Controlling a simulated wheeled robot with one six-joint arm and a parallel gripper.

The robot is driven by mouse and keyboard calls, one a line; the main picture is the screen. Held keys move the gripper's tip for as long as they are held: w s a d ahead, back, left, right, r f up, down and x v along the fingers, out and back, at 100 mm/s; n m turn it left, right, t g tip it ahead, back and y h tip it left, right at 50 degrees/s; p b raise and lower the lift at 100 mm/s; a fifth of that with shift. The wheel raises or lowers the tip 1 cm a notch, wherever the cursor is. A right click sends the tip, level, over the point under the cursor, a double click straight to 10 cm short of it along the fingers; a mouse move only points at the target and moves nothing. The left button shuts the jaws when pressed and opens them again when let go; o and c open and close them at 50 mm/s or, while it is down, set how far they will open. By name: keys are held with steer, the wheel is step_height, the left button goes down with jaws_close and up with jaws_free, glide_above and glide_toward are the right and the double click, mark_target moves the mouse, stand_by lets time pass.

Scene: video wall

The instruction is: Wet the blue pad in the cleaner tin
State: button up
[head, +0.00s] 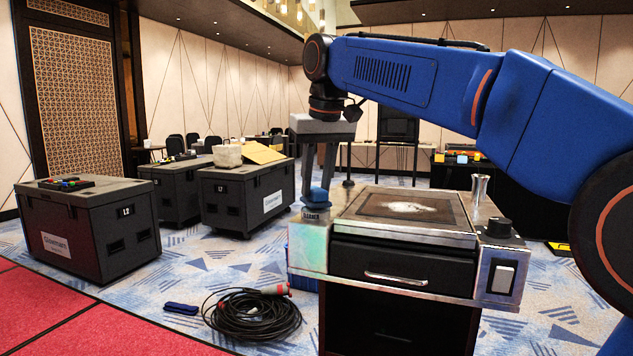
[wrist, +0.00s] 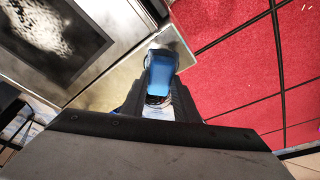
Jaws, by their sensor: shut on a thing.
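My gripper (head: 322,175) points down at the left end of the metal bench and is shut on the blue pad (head: 317,197). In the wrist view the blue pad (wrist: 160,72) sits between the two dark fingers of my gripper (wrist: 156,88). The cleaner tin (head: 315,213), a small light can with a dark label, stands on the bench's left corner directly beneath the pad. The pad is at the tin's mouth. I cannot tell how far it is inside, because pad and fingers hide the opening.
The bench top (head: 345,215) holds a dark panel with a white smear (head: 405,207). A metal cup (head: 480,188) stands at its back right, with a black knob (head: 499,228) in front. A coiled cable (head: 250,315) lies on the floor. Black cases (head: 90,235) stand to the left.

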mark_target(317, 189)
steer(key=shift+f, duration=0.45)
stand_by(1.3)
steer(key=shift+r, duration=3.55)
